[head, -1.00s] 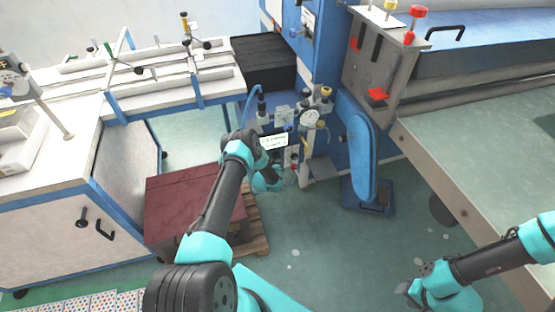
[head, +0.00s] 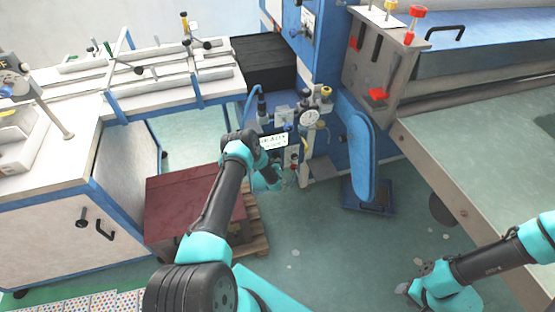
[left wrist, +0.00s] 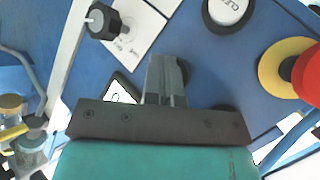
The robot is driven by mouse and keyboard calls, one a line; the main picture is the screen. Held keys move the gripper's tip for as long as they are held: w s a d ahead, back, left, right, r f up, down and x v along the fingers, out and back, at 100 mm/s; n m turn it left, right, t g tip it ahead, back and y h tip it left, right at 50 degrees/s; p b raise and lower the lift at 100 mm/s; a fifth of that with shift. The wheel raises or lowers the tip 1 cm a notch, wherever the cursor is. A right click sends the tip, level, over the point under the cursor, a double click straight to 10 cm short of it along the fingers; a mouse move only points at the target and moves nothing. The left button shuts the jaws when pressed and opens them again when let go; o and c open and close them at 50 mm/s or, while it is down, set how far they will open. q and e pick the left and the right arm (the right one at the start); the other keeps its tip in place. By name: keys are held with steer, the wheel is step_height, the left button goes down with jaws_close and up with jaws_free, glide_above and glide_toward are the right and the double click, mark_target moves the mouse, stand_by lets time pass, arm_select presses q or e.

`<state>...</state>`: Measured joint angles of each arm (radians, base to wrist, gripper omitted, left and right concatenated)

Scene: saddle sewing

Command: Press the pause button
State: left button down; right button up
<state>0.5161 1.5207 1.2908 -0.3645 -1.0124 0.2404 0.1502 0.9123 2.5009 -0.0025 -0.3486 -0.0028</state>
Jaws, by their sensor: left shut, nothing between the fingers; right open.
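My left gripper (left wrist: 165,80) is shut with nothing between its fingers, in the left wrist view. It is in front of a blue machine panel (left wrist: 215,65). A small black-framed white piece (left wrist: 122,92) shows just left of the fingers, partly hidden by the gripper. A round white-faced part (left wrist: 227,12) with dark lettering is above right. I cannot tell which part is the pause button. In the head view the left wrist is close to the machine's control panel, and its fingertips are hard to make out.
A red and yellow knob (left wrist: 300,75) is right of the fingers, and a black knob (left wrist: 103,22) is upper left. A gauge (head: 310,117) is on the machine. A dark red box (head: 175,205) stands on a pallet beside my left arm.

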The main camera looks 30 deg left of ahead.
arm_select(q)
steer(key=shift+s+d, duration=0.65)
steer(key=shift+d, duration=0.05)
steer(key=shift+s+d, duration=1.6)
steer(key=shift+d, duration=0.25)
steer(key=s+d+r+m+g+h, duration=0.1)
steer(key=s+d+r+g+h, duration=0.1)
steer(key=s+d+r+g, duration=0.3)
steer(key=s+d+r+m+g+h, duration=0.1)
steer(key=s+d+r+g+h, duration=0.15)
steer(key=s+d, duration=0.45)
steer(key=s+d+r+m+g, duration=0.1)
steer(key=s+d+r+g, duration=0.1)
steer(key=s+r, duration=0.2)
steer(key=s+d+r+m+g, duration=0.1)
steer(key=s+r, duration=0.3)
steer(key=s, duration=0.5)
steer(key=s+d+r+g, duration=0.3)
steer(key=s+d, duration=0.1)
steer(key=s, duration=0.3)
steer(key=shift+s+r+m+h, duration=0.25)
steer(key=shift+r+m+h, duration=0.15)
steer(key=shift+h, duration=0.05)
